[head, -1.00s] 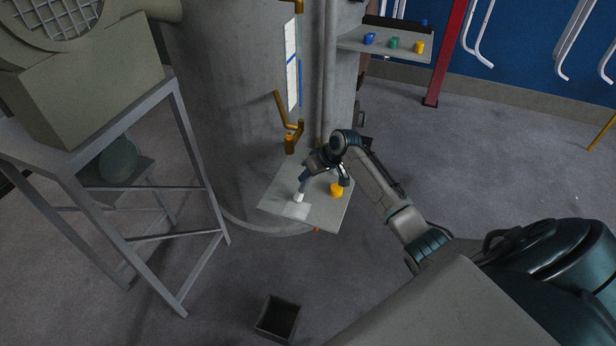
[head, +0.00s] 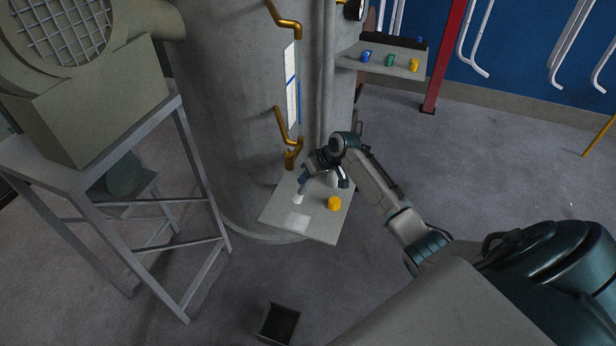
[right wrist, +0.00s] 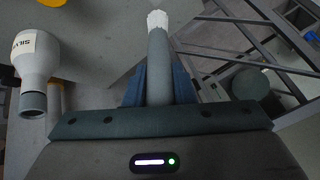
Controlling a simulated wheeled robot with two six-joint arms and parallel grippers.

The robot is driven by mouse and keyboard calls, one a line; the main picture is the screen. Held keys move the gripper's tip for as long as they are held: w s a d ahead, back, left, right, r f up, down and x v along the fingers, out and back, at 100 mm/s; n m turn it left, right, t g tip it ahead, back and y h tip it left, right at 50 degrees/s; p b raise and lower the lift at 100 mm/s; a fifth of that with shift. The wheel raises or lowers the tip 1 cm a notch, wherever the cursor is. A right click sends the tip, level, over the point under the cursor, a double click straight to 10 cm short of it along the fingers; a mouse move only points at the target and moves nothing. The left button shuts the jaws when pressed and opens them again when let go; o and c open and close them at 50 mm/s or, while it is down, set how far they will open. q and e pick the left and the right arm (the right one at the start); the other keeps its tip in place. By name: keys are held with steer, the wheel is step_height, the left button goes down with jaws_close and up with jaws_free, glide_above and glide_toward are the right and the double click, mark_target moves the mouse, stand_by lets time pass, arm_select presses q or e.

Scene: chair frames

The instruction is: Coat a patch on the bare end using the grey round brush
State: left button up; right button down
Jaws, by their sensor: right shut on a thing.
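My right gripper (head: 308,174) is shut on the grey round brush (right wrist: 158,70), with its white bristles (right wrist: 157,19) pointing away from me. In the head view the bristle tip (head: 298,199) shows over the grey plate (head: 318,228), behind a pale patch (head: 296,221) on it. I cannot tell how high the tip is above the plate. I cannot tell which surface is the bare end. My left gripper is not in view.
A yellow pot (head: 334,204) stands on the plate. A white bottle labelled "SILV" (right wrist: 36,58) is left of the brush in the wrist view. Bronze pipes (head: 284,125) stick out from the column. A shelf (head: 385,64) holds small coloured pots. A metal stand (head: 190,160) is at left.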

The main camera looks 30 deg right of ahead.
steer(key=shift+r+p, duration=0.9)
steer(key=shift+p, duration=0.05)
steer(key=shift+r, duration=0.6)
steer(key=shift+s+a+f+b, duration=0.1)
steer(key=shift+s+f+b, duration=0.05)
steer(key=shift+b, duration=0.2)
steer(key=s+a+r+t+y+b, duration=0.1)
steer(key=s+a+r+y+b, duration=0.15)
steer(key=s+a+b, duration=0.2)
step_height(320, 180, down, 5)
steer(key=b, duration=0.4)
steer(key=shift+f, duration=0.1)
